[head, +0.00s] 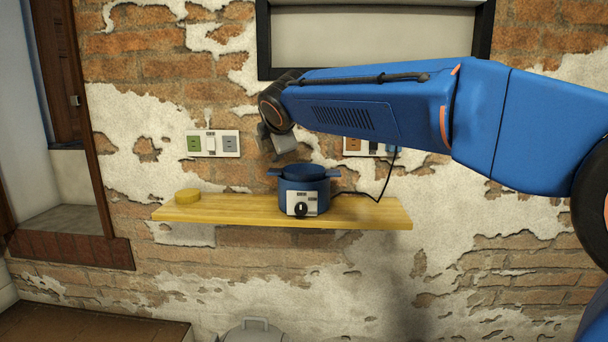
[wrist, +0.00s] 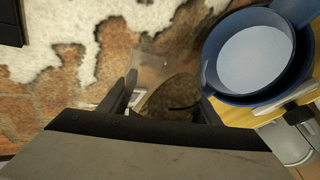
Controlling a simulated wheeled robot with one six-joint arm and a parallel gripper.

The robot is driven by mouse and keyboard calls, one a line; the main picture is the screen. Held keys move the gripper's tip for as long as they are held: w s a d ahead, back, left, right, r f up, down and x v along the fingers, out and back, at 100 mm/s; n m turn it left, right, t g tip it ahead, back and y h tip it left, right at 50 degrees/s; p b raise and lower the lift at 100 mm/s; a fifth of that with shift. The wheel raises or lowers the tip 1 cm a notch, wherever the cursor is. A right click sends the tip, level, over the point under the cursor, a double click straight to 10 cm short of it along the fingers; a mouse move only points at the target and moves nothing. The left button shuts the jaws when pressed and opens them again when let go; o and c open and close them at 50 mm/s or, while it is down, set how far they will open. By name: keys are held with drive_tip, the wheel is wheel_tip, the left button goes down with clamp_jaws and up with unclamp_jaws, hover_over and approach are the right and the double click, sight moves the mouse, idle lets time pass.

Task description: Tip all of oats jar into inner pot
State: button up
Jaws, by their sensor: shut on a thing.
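The oats jar (wrist: 172,96) is a clear vessel with brown oats inside, seen between my fingers in the wrist view. My gripper (wrist: 166,92) is shut on it. In the head view my gripper (head: 272,142) is small and dark, above and slightly left of the cooker, and the jar (head: 286,145) looks tilted there. The inner pot (head: 305,172) is blue with side handles and sits in the blue cooker (head: 320,190). In the wrist view the inner pot (wrist: 252,58) is right of the jar, with a pale, smooth inside and no oats seen in it.
The cooker stands on a narrow wooden wall shelf (head: 240,213), its black cord running to the right. Wall sockets (head: 213,143) are behind.

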drive_tip(key=shift+w+d+r, duration=0.15)
drive_tip(key=shift+d+r, duration=0.05)
drive_tip(key=shift+d, duration=0.1)
drive_tip(key=shift+f+m+g+y, duration=0.3)
drive_tip(key=shift+m+y, duration=0.2)
drive_tip(key=shift+m, duration=0.2)
idle(0.5)
drive_tip(key=shift+d+r+m+g+y+p, duration=0.1)
drive_tip(key=shift+r+m+g+y+p, duration=0.2)
drive_tip(key=shift+r+m+y+p, duration=0.15)
idle(0.9)
drive_tip(key=shift+w+d+f+m+y, duration=0.15)
drive_tip(key=shift+f+m+y, duration=0.2)
drive_tip(key=shift+m+y, duration=0.2)
drive_tip(key=shift+c, duration=0.2)
idle(0.6)
drive_tip(key=shift+d+r+m+g+y, duration=0.2)
drive_tip(key=shift+r+m+g+y, duration=0.15)
drive_tip(key=shift+m+y, duration=0.2)
idle(0.8)
drive_tip(key=shift+f+p, duration=0.1)
drive_tip(key=shift+p, duration=0.2)
drive_tip(key=shift+a, duration=0.1)
drive_tip(key=shift+a+f+n+h, duration=0.15)
drive_tip(key=shift+f+n+h, duration=0.1)
drive_tip(key=shift+n+h, duration=0.3)
drive_tip(key=shift+r+n, duration=0.15)
drive_tip(key=shift+n, duration=0.15)
